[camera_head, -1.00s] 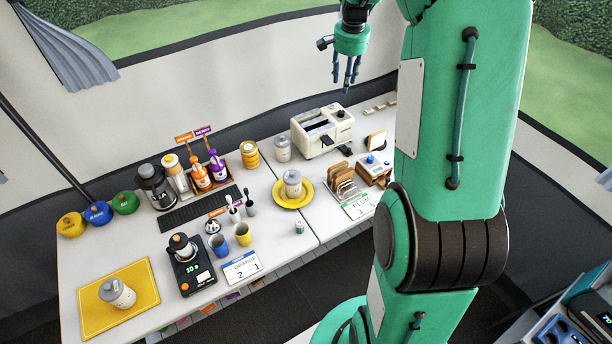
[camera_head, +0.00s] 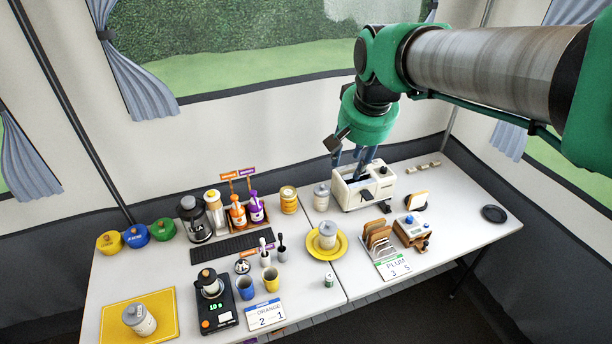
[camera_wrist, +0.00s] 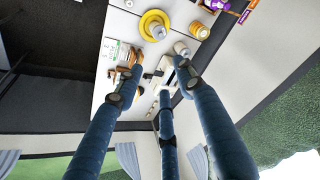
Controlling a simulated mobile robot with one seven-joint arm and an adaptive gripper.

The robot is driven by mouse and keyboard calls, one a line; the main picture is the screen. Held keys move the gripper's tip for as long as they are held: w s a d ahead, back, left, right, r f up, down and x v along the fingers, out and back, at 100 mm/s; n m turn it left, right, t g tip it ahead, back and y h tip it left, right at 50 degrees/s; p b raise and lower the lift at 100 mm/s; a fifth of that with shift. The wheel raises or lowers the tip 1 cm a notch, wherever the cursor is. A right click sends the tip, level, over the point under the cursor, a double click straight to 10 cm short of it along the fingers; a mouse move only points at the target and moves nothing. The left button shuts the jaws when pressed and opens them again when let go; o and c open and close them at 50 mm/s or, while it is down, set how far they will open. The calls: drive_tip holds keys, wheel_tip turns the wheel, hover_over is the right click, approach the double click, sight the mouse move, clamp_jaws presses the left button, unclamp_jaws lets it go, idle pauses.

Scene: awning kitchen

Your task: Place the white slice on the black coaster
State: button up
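A black round coaster (camera_head: 494,213) lies flat at the right end of the table in the head view. A pale slice with a brown edge (camera_head: 416,201), which looks like the white slice, stands tilted left of the coaster, behind a small device. My gripper (camera_head: 358,160) is above the cream toaster (camera_head: 383,194), left of and higher than the slice. In the wrist view its blue fingers (camera_wrist: 158,85) are spread with nothing visible between them. The gripper is open and apart from the slice and the coaster.
A yellow plate (camera_head: 316,252) with a jar is to the left. Small blocks (camera_head: 422,167) lie behind. The table around the coaster is clear.

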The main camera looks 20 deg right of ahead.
drive_tip(key=s+a+f+n, duration=0.1)
drive_tip(key=s+a, duration=0.3)
drive_tip(key=s, duration=0.4)
drive_tip(key=s+a+f+n+t, duration=0.1)
drive_tip(key=s+a+f+n, duration=0.1)
drive_tip(key=s+a, duration=0.3)
drive_tip(key=s+n, duration=0.1)
drive_tip(key=s, duration=0.2)
drive_tip(key=shift+f+n+y, duration=0.25)
drive_tip(key=shift+n+y, duration=0.15)
